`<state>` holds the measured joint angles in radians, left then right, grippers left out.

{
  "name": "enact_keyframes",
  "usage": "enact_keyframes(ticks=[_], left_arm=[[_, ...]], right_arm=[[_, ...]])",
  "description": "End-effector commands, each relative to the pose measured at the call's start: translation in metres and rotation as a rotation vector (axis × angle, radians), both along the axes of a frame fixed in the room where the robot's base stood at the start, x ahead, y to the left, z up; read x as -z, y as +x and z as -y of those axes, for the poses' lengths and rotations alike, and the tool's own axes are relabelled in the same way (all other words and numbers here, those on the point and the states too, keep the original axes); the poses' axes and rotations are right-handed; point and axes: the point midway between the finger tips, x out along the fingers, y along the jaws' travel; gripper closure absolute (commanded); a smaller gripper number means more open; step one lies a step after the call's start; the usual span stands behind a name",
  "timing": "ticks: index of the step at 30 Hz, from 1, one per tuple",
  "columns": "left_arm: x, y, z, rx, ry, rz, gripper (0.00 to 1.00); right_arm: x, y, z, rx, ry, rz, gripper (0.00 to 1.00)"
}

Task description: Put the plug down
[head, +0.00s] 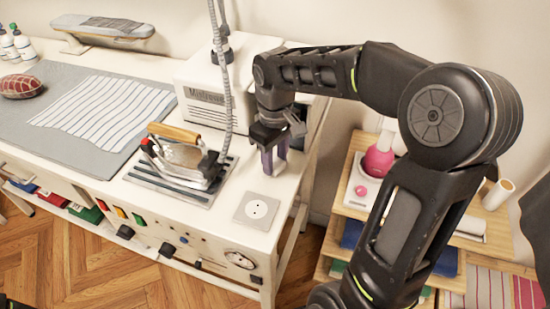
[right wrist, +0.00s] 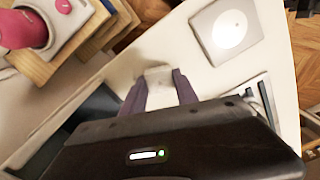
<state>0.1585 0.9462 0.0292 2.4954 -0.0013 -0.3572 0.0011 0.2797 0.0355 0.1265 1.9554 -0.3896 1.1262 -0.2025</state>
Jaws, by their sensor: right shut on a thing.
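My right gripper (head: 274,160) points down over the white tabletop, behind the square socket plate. Its purple fingers are shut on the plug, a small white piece (right wrist: 160,90) between the fingertips in the right wrist view. In the head view the fingers mostly hide the plug. The fingertips are at or just above the tabletop; I cannot tell whether the plug touches it. The socket plate (head: 257,208) lies bare near the table's front right corner and also shows in the right wrist view (right wrist: 228,28). My left gripper is not in view.
An iron (head: 185,160) with a wooden handle stands on a striped metal rest left of my right gripper. A white steam box (head: 205,95) with a grey hose stands behind. A wooden shelf (head: 338,205) with a pink bottle is to the right. Bare tabletop surrounds the socket plate.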

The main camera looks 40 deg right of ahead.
Motion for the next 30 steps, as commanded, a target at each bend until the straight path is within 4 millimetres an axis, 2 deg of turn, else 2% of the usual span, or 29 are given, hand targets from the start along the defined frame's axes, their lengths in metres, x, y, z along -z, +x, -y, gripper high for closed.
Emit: enact_keyframes(ticks=[15, 16, 23, 30], left_arm=[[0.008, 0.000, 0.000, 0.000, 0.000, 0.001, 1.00], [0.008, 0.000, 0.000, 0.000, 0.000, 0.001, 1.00], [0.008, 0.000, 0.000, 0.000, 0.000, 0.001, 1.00], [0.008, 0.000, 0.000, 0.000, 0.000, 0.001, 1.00]], right_arm=[[0.012, 0.000, 0.000, 0.000, 0.000, 0.000, 1.00], [0.012, 0.000, 0.000, 0.000, 0.000, -0.001, 0.63], [0.012, 0.000, 0.000, 0.000, 0.000, 0.000, 0.44], [0.011, 0.000, 0.000, 0.000, 0.000, 0.000, 0.43]])
